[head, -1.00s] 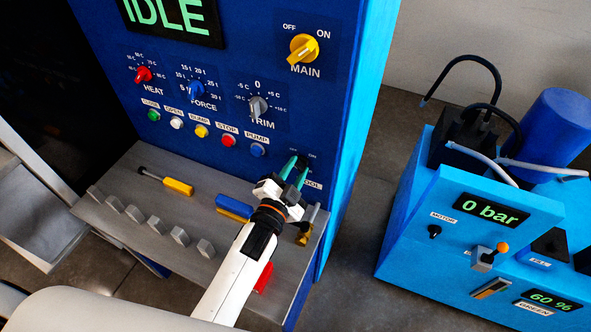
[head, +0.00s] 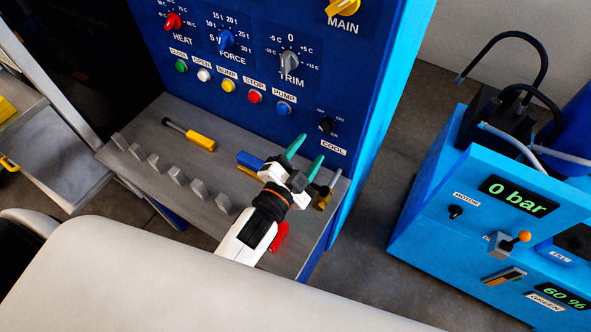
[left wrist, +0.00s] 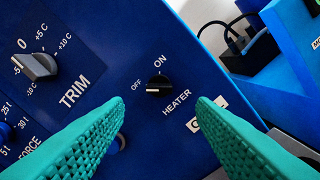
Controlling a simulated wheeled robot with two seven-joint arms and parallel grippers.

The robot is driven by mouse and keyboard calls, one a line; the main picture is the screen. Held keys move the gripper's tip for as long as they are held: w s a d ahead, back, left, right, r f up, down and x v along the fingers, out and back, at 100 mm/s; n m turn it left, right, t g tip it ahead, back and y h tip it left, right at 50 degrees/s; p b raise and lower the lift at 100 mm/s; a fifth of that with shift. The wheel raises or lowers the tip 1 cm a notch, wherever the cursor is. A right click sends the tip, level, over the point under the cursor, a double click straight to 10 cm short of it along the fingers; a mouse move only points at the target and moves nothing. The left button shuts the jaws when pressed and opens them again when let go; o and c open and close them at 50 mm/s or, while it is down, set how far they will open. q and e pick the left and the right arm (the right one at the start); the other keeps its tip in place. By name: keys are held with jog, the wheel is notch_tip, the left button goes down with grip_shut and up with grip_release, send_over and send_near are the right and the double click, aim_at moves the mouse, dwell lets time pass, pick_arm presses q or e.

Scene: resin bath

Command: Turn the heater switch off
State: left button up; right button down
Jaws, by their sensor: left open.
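The heater switch is a small black knob (left wrist: 158,84) on the blue panel, between the OFF and ON marks and above the HEATER label in the left wrist view. Its white mark appears to point left, toward OFF. In the head view the knob (head: 326,126) shows above the COOL label, with its own label partly hidden. My left gripper (head: 310,149) is open and empty, its teal fingers pointing at the panel below and left of the knob. In the left wrist view the fingertips (left wrist: 162,101) stand apart on either side, short of the knob. My right gripper is not in view.
A grey shelf (head: 150,137) under the panel holds a yellow-handled screwdriver (head: 200,140), a blue-handled tool (head: 249,160), a red item (head: 280,236) and several grey blocks. The trim knob (head: 289,62) and pump button (head: 284,108) are nearby. A blue pump unit (head: 440,178) stands right.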

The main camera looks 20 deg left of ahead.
pick_arm(q)
jog(key=s, duration=0.2)
jog(key=s+a+b, duration=0.1)
jog(key=s, duration=0.2)
jog(key=shift+s, duration=0.15)
jog(key=shift+s, duration=0.1)
dwell(0.3)
